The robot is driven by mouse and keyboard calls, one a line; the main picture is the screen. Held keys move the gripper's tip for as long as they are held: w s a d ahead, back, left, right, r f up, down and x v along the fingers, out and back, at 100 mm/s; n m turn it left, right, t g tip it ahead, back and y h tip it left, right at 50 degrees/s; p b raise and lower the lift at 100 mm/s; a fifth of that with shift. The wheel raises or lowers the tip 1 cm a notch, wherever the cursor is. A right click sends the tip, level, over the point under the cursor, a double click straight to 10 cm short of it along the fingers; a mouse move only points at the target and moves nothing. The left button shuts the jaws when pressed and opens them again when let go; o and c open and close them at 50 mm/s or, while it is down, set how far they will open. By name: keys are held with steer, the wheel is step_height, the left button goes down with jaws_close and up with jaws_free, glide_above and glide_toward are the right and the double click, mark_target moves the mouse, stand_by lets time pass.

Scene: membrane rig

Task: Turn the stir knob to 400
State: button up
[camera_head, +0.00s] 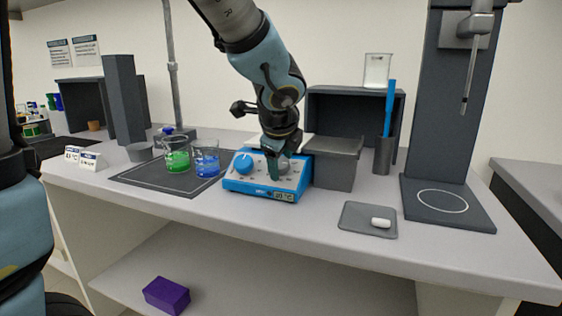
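A blue control box (238,186) with a pale top panel stands at the front middle of the bench. A large blue knob (244,163) is on the left of its panel. A grey knob (284,168) shows in part on the right, behind my fingers. I cannot read which knob is the stir knob, or the dial marks. Small displays (284,196) are on the lower right front, with digits too small to read. My gripper (273,171) points down at the right half of the panel, at or just beside the grey knob. Its finger gap and any contact are hidden.
Left of the box, beakers of green (177,160) and blue liquid (207,167) stand on a dark mat (150,178). A grey bin (334,172) stands close on the right. Farther right are a small tray (352,218) with a white piece and a tall dark stand (442,120).

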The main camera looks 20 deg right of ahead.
steer(key=shift+o, duration=0.7)
steer(key=p+v, duration=0.2)
steer(key=v, duration=0.8)
steer(key=shift+s+r, duration=0.3)
steer(key=shift+a, duration=0.1)
